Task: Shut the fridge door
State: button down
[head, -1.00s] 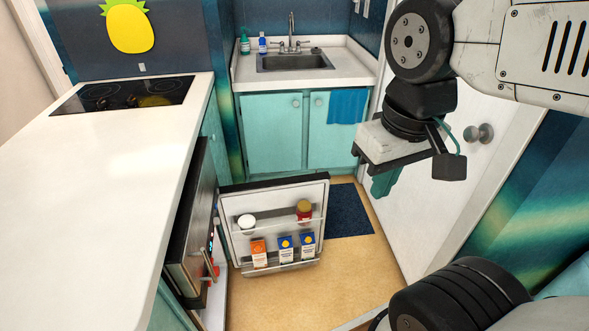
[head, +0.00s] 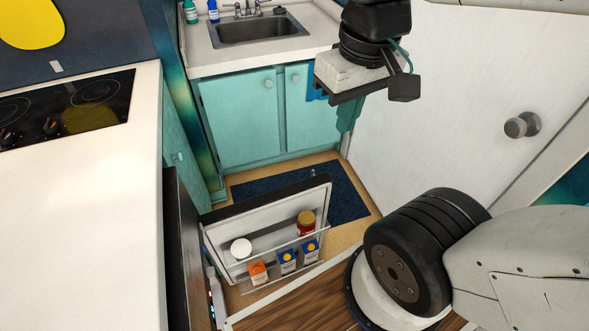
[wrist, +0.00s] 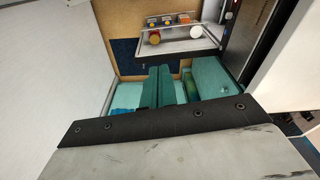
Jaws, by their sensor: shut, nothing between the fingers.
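The fridge door (head: 236,216) stands wide open, swung out from the under-counter fridge (head: 183,250) at the left. Its inner side faces me, with door shelves holding several cartons and jars. It also shows at the top of the wrist view (wrist: 188,48). My gripper (head: 346,118) has teal fingers that are together and empty. It hangs above the floor to the right of the door and higher than it, in front of the sink cabinets, apart from the door. In the wrist view the fingers (wrist: 158,84) point toward the floor area. The fridge's interior is mostly hidden.
A white counter (head: 80,210) with a black cooktop (head: 75,105) runs along the left. Teal sink cabinets (head: 238,115) stand at the back. A white door with a round knob (head: 522,125) is at the right. A dark blue mat (head: 345,195) lies on the floor beyond the fridge door.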

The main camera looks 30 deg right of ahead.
jog(key=w, duration=0.9)
jog(key=w+d+f+g, duration=0.1)
jog(key=w+d+f, duration=0.2)
jog(key=w+f, duration=0.7)
jog(key=w+d+f+g, duration=0.2)
jog(key=w+f, duration=0.6)
jog(key=w, duration=0.3)
jog(key=w+d+f+m+g, duration=0.1)
jog(key=w+d+f, duration=0.15)
jog(key=f, duration=0.95)
jog(key=w+d+f, duration=0.2)
jog(key=w+f, duration=0.1)
jog(key=f, duration=0.8)
jog(key=s+a+f, duration=0.1)
jog(key=s+f, duration=0.5)
jog(key=f, duration=0.4)
jog(key=shift+f, duration=0.15)
jog(key=shift+s+a, duration=0.15)
